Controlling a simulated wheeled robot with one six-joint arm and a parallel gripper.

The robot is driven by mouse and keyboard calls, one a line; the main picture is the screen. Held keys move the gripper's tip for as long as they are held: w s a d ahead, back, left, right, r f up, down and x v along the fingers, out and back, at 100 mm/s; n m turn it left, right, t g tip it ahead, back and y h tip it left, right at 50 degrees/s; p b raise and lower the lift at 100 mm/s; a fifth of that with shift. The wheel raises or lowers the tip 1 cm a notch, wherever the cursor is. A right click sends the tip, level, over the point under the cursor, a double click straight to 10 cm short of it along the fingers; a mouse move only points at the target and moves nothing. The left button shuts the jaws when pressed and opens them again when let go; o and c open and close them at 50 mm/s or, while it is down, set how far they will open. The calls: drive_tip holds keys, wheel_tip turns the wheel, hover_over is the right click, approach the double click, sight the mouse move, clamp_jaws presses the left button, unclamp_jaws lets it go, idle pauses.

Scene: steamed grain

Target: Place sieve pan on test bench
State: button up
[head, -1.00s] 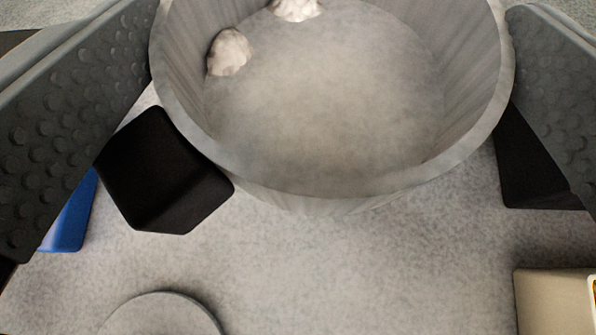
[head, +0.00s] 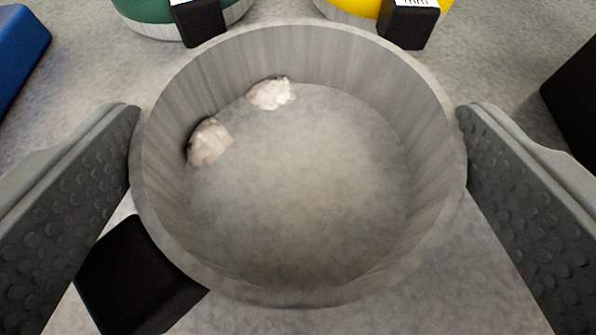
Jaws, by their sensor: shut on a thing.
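The sieve pan (head: 290,297) is a round grey metal pan in the middle of the head view. Two small whitish lumps, one nearer (head: 209,142) and one farther (head: 271,93), lie inside it at the left and back. My gripper (head: 298,125) has its two dark studded fingers on the left and right sides of the pan and is shut on it. The pan looks about level. The speckled grey surface (head: 300,318) below may be the test bench. Whether the pan touches it cannot be told.
A green round container (head: 145,12) and a yellow one (head: 365,9) stand behind the pan, each with a black block in front. A blue object (head: 18,50) is at the far left and a black object (head: 575,95) at the right. Another black block (head: 135,278) is at the lower left.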

drive_tip(key=shift+f, duration=0.65)
drive_tip(key=o, duration=1.6)
drive_tip(key=shift+s+f, duration=0.1)
drive_tip(key=shift+f, duration=0.05)
drive_tip(key=shift+s+r, duration=0.1)
drive_tip(key=shift+r, duration=0.5)
drive_tip(key=v, duration=1.1)
drive_tip(key=shift+s+r, duration=0.25)
drive_tip(key=shift+r, duration=0.2)
